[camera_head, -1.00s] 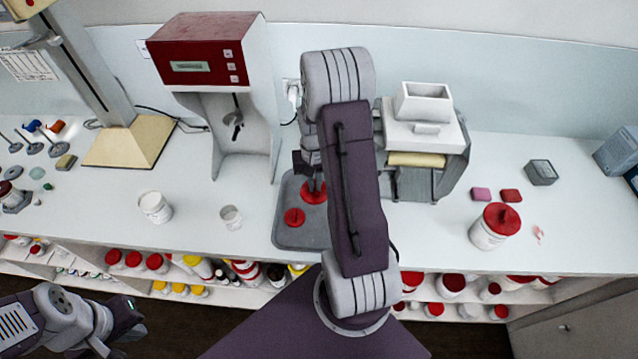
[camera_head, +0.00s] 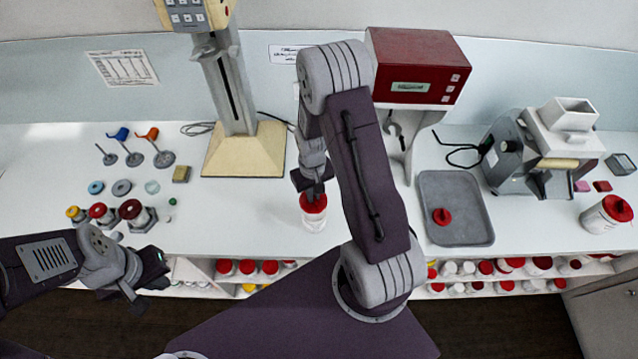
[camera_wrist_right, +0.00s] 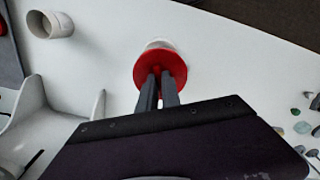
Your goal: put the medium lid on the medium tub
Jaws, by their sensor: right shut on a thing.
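The medium lid (camera_head: 313,203), a red disc with a knob, is held by its knob in my right gripper (camera_head: 313,190), which is shut on it. The medium tub (camera_head: 314,221), white and round, stands on the bench directly below the lid. In the right wrist view the lid (camera_wrist_right: 160,72) covers most of the tub (camera_wrist_right: 159,44), whose pale far side shows beyond it. I cannot tell whether lid and tub touch. My left gripper (camera_head: 143,287) hangs empty in front of the bench at the lower left; its jaw opening is unclear.
A smaller red lid (camera_head: 442,217) lies in the grey tray (camera_head: 465,190). A small white cup (camera_wrist_right: 50,24) stands on the bench in the right wrist view. A beige-based stand (camera_head: 245,150) and a red-topped machine (camera_head: 417,65) are behind.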

